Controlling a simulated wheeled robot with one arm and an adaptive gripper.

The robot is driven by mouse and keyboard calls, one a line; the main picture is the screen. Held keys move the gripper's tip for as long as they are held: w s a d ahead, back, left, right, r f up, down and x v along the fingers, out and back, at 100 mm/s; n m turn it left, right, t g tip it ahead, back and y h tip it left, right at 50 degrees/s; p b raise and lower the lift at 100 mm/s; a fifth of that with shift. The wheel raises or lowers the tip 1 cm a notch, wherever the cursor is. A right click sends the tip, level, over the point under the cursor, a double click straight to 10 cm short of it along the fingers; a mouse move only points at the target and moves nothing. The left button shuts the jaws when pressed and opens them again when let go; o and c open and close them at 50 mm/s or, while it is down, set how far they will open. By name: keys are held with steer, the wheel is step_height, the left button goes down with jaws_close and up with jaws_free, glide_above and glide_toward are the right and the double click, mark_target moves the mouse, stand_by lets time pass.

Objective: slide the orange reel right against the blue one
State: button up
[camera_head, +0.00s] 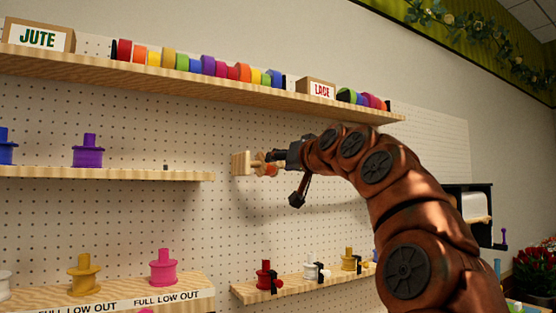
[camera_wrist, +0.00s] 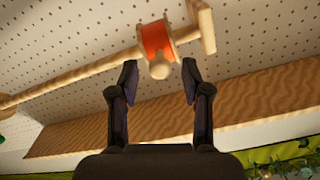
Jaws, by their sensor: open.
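The orange reel (camera_wrist: 155,40) sits on a wooden rod (camera_wrist: 75,83) close to its bracket end (camera_wrist: 203,22) in the wrist view. A small wooden knob (camera_wrist: 161,69) sticks out from it. My gripper (camera_wrist: 159,72) is open, with one fingertip on each side of the knob and no clear contact. In the head view the reel (camera_head: 270,169) is small and partly hidden by my gripper (camera_head: 276,157). No blue reel shows on the visible part of the rod. A blue spool (camera_head: 5,149) stands on the left shelf, cut by the picture edge.
A long wooden shelf (camera_head: 200,87) with coloured rolls runs above the rod. A lower shelf (camera_head: 300,289) holds red, white and yellow spools. A purple spool (camera_head: 88,152) stands on the left shelf. Bare pegboard (camera_head: 120,220) lies between shelves.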

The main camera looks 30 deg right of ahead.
steer(key=shift+w+d, duration=0.1)
steer(key=shift+w, duration=0.85)
jaws_close()
